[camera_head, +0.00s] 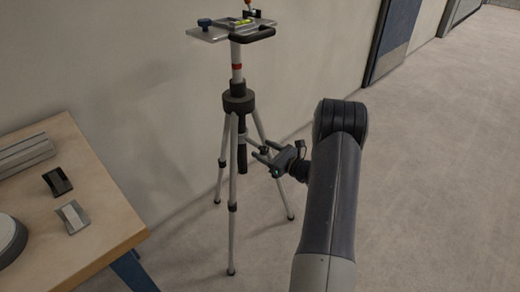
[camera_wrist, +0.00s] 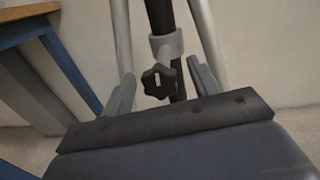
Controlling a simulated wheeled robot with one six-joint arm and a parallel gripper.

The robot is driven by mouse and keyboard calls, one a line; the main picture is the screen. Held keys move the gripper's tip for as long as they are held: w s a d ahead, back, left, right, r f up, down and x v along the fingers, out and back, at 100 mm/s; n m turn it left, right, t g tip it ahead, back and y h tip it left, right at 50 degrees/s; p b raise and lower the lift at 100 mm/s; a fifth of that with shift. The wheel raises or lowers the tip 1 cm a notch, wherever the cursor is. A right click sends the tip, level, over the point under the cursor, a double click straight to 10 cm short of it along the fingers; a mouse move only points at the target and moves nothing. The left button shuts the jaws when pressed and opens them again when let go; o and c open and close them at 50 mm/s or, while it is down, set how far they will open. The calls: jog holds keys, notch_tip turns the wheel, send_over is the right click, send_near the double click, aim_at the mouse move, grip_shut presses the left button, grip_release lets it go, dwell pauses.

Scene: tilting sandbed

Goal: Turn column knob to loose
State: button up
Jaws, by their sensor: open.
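The column knob (camera_wrist: 158,80) is a black lobed knob in the wrist view. It sits on a grey collar (camera_wrist: 167,44) around the dark centre column (camera_wrist: 160,15) of a tripod. My gripper (camera_wrist: 160,72) is open, with one finger on each side of the knob and gaps showing on both sides. How deep the knob sits between the fingers is hard to tell. In the head view the tripod (camera_head: 238,100) stands upright by the wall, and my gripper (camera_head: 262,151) reaches in from the right, below the tripod's dark hub. The knob is too small to make out clearly there.
The tripod's top plate (camera_head: 232,30) carries a level, a blue knob and a black handle. Tripod legs (camera_wrist: 206,40) rise on both sides of my fingers. A wooden table (camera_head: 95,160) with small blocks stands at left. The floor at right is clear.

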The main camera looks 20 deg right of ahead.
jog(key=shift+x, duration=1.2)
jog(key=shift+c, duration=0.6)
jog(key=c, duration=0.9)
jog(key=shift+f+n+b, duration=0.15)
jog(key=shift+n+b, duration=0.15)
jog(key=shift+b, duration=0.45)
jog(key=shift+n, duration=0.3)
jog(key=o, duration=1)
